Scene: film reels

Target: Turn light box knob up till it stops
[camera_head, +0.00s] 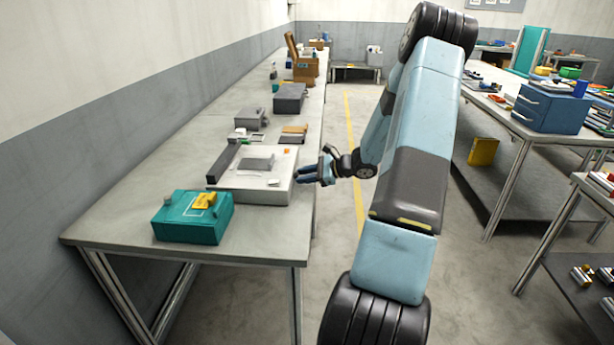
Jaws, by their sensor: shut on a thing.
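The light box (258,194) appears to be the low white box on the long grey workbench, with a grey block (257,161) and small items on its top. My gripper (303,176) is at the box's right-hand side, over the bench's right edge, with its fingers pointing left at that side. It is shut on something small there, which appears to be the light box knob. The knob itself is hidden by the fingers, so its angle cannot be seen.
A teal case (180,222) with a yellow item (204,200) stands nearer on the bench. Grey boxes (289,97) and a wooden holder (304,67) stand farther back. The aisle floor right of the bench is clear.

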